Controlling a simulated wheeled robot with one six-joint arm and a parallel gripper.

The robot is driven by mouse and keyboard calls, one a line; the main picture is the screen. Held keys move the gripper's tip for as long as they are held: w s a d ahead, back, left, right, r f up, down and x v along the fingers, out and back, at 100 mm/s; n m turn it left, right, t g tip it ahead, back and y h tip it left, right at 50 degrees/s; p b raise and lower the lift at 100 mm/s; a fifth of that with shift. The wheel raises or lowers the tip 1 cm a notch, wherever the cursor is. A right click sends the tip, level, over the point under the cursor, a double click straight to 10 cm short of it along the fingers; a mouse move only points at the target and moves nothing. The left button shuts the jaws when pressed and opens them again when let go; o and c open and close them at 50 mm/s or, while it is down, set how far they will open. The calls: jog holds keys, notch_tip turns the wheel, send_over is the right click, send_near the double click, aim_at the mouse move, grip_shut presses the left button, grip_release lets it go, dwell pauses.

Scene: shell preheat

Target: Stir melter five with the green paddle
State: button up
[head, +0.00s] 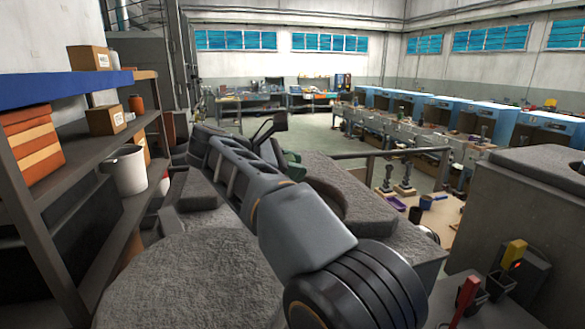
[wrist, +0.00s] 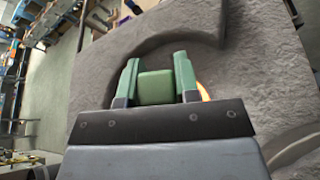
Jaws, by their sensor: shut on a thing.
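My gripper (wrist: 157,78) is shut on the green paddle (wrist: 156,88), whose squared handle end shows between the two fingers in the wrist view. The rest of the paddle is hidden below the gripper. Under it lies a rough grey melter top (wrist: 262,50) with a curved rim. A small orange glow (wrist: 204,91) shows just right of the fingers. In the head view my arm reaches forward over grey melters (head: 190,280), and a bit of green shows beyond it. I cannot tell which melter is number five, or whether the paddle touches anything inside.
At right, a red handle (head: 465,298) and a yellow handle (head: 514,253) stand in dark holders. A shelf with boxes and a white bucket (head: 126,171) stands close on the left. A wooden bench (head: 436,218) lies beyond a rail at right.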

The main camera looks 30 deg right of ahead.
jog(key=shift+f, duration=0.3)
jog(key=shift+w+p, duration=0.45)
jog(key=shift+w, duration=1.35)
jog(key=a, duration=0.1)
jog(key=s+a+b, duration=0.1)
jog(key=a+b, duration=0.1)
jog(key=shift+s+a, duration=0.4)
